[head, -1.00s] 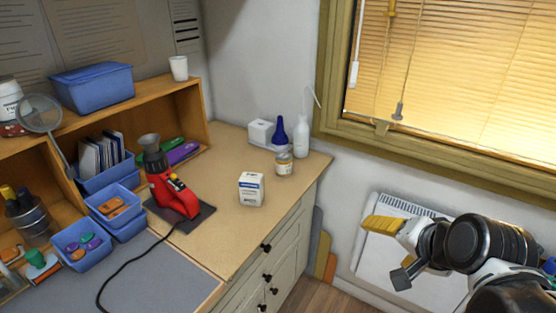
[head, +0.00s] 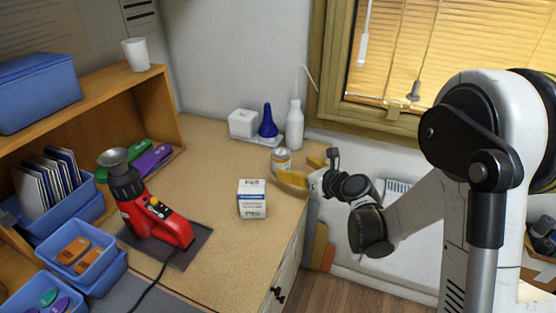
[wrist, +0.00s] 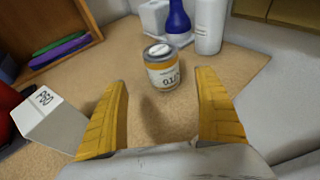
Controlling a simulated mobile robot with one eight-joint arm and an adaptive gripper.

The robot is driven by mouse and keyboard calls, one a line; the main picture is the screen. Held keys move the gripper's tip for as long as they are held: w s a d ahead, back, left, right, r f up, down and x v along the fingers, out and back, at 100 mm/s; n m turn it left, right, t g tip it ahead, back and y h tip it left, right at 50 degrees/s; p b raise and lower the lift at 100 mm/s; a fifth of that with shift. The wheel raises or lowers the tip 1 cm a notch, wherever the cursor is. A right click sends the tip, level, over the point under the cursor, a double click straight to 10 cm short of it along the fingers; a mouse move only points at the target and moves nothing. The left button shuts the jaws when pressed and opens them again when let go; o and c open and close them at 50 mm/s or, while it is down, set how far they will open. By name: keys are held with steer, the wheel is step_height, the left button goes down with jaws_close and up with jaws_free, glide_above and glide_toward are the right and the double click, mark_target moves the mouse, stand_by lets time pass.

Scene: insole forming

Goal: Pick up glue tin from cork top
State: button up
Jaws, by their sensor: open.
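The glue tin (head: 281,160) is a small round tin with a grey lid and a yellow-orange and white label. It stands upright on the cork top (head: 215,230), towards the back right. In the wrist view the tin (wrist: 162,70) stands ahead of the fingertips, roughly midway between them. My gripper (head: 306,170) is at the right edge of the cork top with its yellow fingers beside the tin. In the wrist view my gripper (wrist: 162,85) is open and empty, with cork showing between the fingers.
A white box (head: 252,199) stands left of my gripper. A red heat tool (head: 150,212) stands farther left. The window wall is at right.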

mark_target(281, 158)
steer(key=b+x, duration=0.3)
steer(key=x, duration=0.6)
steer(key=shift+w, duration=0.2)
steer(key=shift+r, duration=0.15)
steer(key=c, duration=1.5)
steer(key=shift+r, duration=0.1)
